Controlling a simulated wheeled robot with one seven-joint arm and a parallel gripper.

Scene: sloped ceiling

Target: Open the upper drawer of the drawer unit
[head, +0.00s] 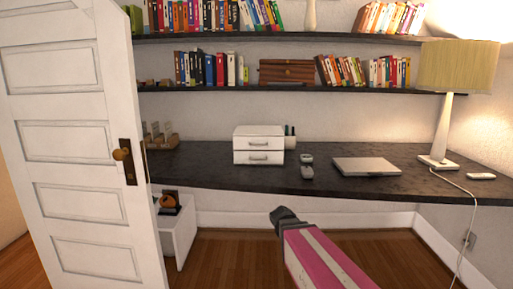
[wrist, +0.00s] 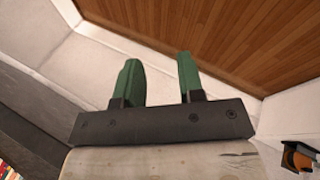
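The white drawer unit (head: 258,132) stands on the dark desk, below the shelves. Its upper drawer (head: 258,143) and lower drawer (head: 258,157) each have a grey handle, and both look closed. My gripper (wrist: 160,76) shows two green fingers apart with nothing between them in the wrist view. In the head view, my pink and white arm reaches up from the bottom, and its dark end is in front of and below the desk edge, clear of the drawer unit. The fingers are hard to make out there. The drawer unit does not show in the wrist view.
The dark desk (head: 215,175) also bears a closed laptop (head: 366,167), a lamp (head: 440,120) and small dark items right of the drawer unit. A white door (head: 75,140) stands at the left. A white low cabinet (head: 180,230) is under the desk. Wood floor is free below.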

